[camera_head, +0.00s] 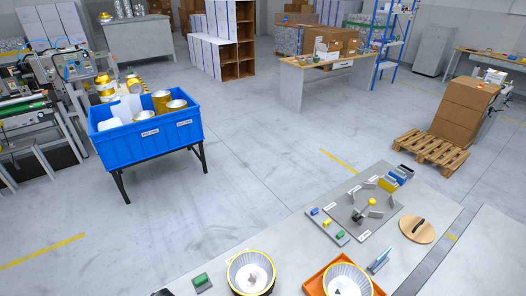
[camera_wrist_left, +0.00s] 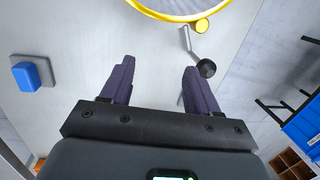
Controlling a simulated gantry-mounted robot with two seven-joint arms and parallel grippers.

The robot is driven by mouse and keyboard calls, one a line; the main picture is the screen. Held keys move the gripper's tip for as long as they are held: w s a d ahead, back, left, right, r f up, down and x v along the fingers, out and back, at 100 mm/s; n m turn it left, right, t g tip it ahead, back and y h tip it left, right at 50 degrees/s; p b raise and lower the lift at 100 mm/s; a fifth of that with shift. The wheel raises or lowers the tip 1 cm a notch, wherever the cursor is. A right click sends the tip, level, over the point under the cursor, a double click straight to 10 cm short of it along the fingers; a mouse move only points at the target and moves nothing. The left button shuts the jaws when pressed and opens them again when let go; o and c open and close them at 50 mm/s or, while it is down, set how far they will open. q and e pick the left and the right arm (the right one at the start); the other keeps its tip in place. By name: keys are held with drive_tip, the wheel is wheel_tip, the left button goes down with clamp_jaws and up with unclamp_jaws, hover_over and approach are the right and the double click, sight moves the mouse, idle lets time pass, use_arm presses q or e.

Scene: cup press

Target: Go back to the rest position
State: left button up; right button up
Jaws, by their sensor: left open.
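My left gripper (camera_wrist_left: 159,66) shows in the left wrist view with its two dark fingers apart and nothing between them. A lever with a black ball knob (camera_wrist_left: 206,68) lies just beyond the right finger; whether they touch I cannot tell. A yellow ring rim (camera_wrist_left: 166,14) is at the top of that view. A blue button on a grey block (camera_wrist_left: 30,75) is at the left, clear of the fingers. My right gripper is in neither view.
In the head view, the grey workbench (camera_head: 290,240) holds a yellow-rimmed round container (camera_head: 252,272), an orange tray (camera_head: 314,284) with another, a green button block (camera_head: 201,281) and a wooden disc (camera_head: 417,229). A blue crate (camera_head: 150,143) of cans stands left. Open floor lies between.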

use_arm(q)
drive_tip(key=s+d+r+n+t+h, duration=0.1)
drive_tip(key=s+d+r+n, duration=0.3)
drive_tip(key=s+r, duration=0.45)
drive_tip(key=s+d+r+n+t+h, duration=0.15)
drive_tip(key=s+d+r+n, duration=0.35)
drive_tip(key=s, duration=0.6)
wheel_tip(320, 180, up, 15)
drive_tip(key=m+p, duration=0.1)
drive_tip(key=p, duration=1.2)
drive_tip(key=shift+w+a+f+p, duration=0.15)
drive_tip(key=shift+w+f+p, duration=0.1)
drive_tip(key=shift+p, duration=0.15)
drive_tip(key=shift+y, duration=0.25)
